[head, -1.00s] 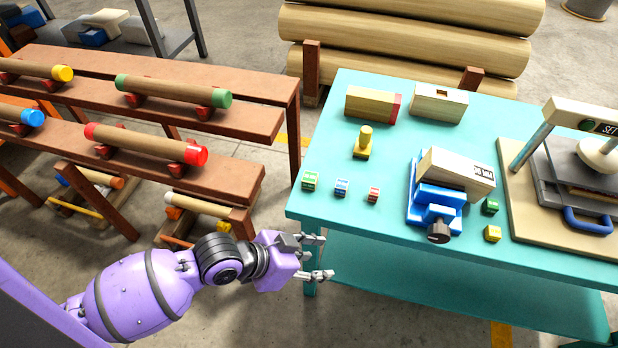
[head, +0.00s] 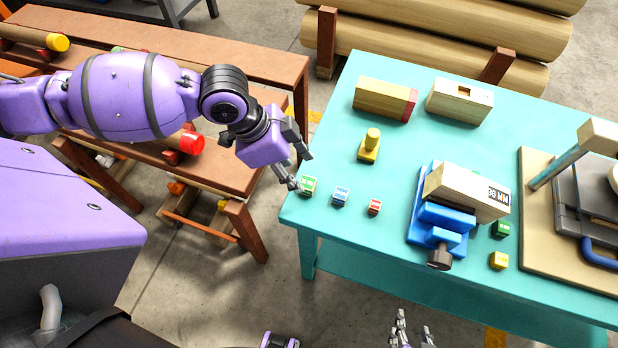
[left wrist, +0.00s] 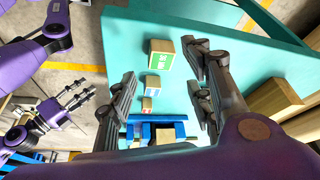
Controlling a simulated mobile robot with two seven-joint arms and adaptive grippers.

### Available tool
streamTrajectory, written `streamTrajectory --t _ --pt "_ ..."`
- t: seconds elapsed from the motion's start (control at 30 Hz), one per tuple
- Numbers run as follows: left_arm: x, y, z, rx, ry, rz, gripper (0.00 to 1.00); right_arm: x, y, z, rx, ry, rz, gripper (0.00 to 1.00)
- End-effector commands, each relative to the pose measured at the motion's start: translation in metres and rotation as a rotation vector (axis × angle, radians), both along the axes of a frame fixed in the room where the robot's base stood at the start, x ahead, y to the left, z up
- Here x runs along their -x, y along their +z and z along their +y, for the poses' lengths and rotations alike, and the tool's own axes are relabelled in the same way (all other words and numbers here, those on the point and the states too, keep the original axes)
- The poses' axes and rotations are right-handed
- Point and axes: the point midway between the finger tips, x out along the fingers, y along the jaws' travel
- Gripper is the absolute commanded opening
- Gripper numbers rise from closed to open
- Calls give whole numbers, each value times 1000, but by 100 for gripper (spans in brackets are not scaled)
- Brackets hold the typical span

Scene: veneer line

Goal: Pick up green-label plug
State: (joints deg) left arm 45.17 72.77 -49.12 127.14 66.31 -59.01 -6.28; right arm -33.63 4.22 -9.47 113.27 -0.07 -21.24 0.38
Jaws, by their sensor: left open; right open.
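The green-label plug (head: 308,186) is a small wooden block with a green face, standing near the left edge of the teal table (head: 345,225). It also shows in the left wrist view (left wrist: 162,55), in the gap between my left fingers. My left gripper (head: 299,169) is open and empty, just up and left of the plug, with a fingertip very close to it. I cannot tell whether they touch. My right gripper (head: 412,332) is open and empty, at the bottom of the head view in front of the table.
A blue-label plug (head: 341,197) and a red-label plug (head: 374,207) stand in a row to the right. Beyond them is a blue vise (head: 432,225) holding a wooden block (head: 466,192). A yellow piece (head: 369,147) stands behind. The wooden rack (head: 240,172) is left of the table.

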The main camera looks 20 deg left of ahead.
Motion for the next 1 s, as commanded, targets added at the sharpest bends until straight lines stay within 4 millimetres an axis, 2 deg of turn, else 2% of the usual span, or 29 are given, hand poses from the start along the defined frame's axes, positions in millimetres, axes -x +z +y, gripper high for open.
streamTrajectory --t 0.1,0.33,0.67,0.9,1.0 --pt "-1 -13 -7 2 1 0 47 7 -3 -3 6 2 15 43" --pt "-3 -44 -19 0 1 0 47 -4 3 -4 8 9 -10 43" --pt "-4 -51 -22 0 0 -3 47 -8 5 -3 8 10 -17 43" --pt "-4 -51 -22 0 0 -3 15 -5 4 -3 8 8 -12 43" --pt "-4 -51 -22 0 0 -3 14 -5 4 -3 6 6 -11 43"
